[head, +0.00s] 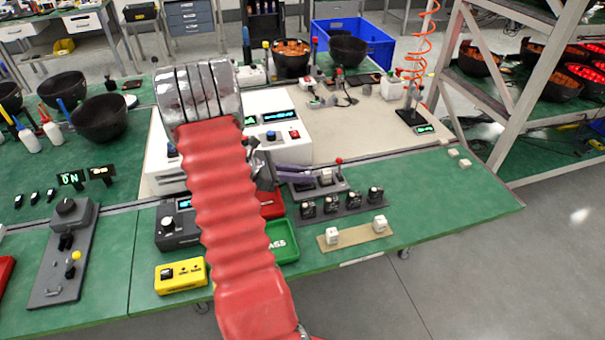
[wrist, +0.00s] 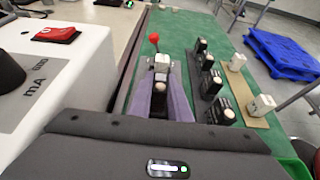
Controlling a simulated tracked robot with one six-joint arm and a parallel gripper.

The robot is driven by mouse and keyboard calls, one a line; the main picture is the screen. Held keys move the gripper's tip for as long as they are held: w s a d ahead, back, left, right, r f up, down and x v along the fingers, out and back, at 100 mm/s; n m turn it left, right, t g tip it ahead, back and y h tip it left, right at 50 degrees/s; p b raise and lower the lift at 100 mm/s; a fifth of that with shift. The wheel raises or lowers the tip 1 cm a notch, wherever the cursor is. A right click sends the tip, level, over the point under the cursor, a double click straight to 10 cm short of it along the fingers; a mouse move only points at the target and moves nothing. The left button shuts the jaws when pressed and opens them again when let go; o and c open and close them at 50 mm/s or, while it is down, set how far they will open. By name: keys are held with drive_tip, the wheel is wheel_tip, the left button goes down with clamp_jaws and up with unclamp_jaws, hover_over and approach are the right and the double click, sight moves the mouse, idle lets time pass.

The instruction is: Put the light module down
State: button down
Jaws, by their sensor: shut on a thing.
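My gripper (wrist: 160,92) has two purple fingers that reach over a grey fixture with a red-knobbed lever (wrist: 154,40). It is shut on a small light module (wrist: 161,61), which shows whitish between the fingertips. I cannot tell whether the module touches the fixture's seat.
A dark strip (head: 343,205) holds several black modules, right of the fixture in the wrist view. A tan strip (head: 357,234) holds two white modules. A green PASS tray (head: 284,243) and red tray (head: 272,204) are partly hidden. A white meter box (wrist: 75,58) stands close left.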

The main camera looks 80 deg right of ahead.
drive_tip(key=c, duration=1.7)
unclamp_jaws()
drive_tip(key=shift+o, duration=0.2)
drive_tip(key=v, duration=1.2)
drive_tip(key=shift+r, duration=0.1)
